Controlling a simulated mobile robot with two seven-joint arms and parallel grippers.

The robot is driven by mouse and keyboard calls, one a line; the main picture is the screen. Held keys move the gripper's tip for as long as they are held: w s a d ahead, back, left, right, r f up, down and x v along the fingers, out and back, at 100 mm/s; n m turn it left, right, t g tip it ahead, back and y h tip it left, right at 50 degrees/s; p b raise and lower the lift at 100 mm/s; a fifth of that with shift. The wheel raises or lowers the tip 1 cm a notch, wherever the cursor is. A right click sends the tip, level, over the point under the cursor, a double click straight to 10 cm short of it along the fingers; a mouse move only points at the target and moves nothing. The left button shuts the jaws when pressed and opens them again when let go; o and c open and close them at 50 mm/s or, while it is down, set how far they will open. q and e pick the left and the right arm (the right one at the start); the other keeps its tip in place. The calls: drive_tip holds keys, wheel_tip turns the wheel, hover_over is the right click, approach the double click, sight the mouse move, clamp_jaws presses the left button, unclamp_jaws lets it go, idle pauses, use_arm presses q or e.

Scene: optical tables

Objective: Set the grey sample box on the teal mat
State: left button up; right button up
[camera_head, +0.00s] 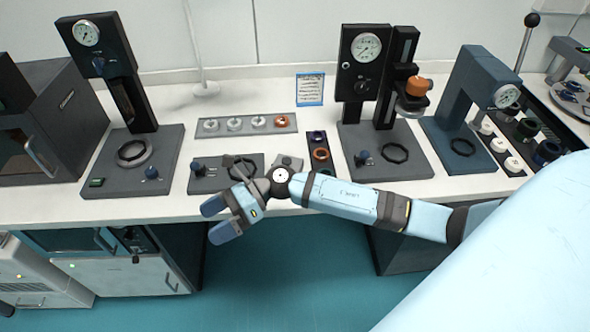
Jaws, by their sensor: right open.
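My right gripper (219,219) is open, its two blue fingers apart and pointing left, with nothing seen between them. It hangs over the front edge of the white table, with the teal floor below in the picture. A small grey block-like thing (287,161) lies on the table just behind my right wrist, partly hidden by it; I cannot tell whether it is the grey sample box. I cannot make out a teal mat in this view. My left gripper is not in view.
On the white table (70,207) stand a left gauge press (157,170), a middle gauge press (405,160) and a blue press (478,90). A grey strip with several round parts (246,125) lies behind a low dark fixture (205,178). A blue-edged card (310,90) is at the back.

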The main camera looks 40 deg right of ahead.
drive_tip(key=s+d+f+n+t+h, duration=0.4)
drive_tip(key=s+f+n+h, duration=0.2)
drive_tip(key=n, duration=0.7)
drive_tip(key=s+d+f+n+t+h, duration=0.5)
drive_tip(key=s+f+n, duration=0.5)
drive_tip(key=n, duration=0.3)
drive_tip(key=shift+s+f+n+h, duration=0.15)
drive_tip(key=shift+f+n+h, duration=0.15)
drive_tip(key=shift+f+h, duration=0.6)
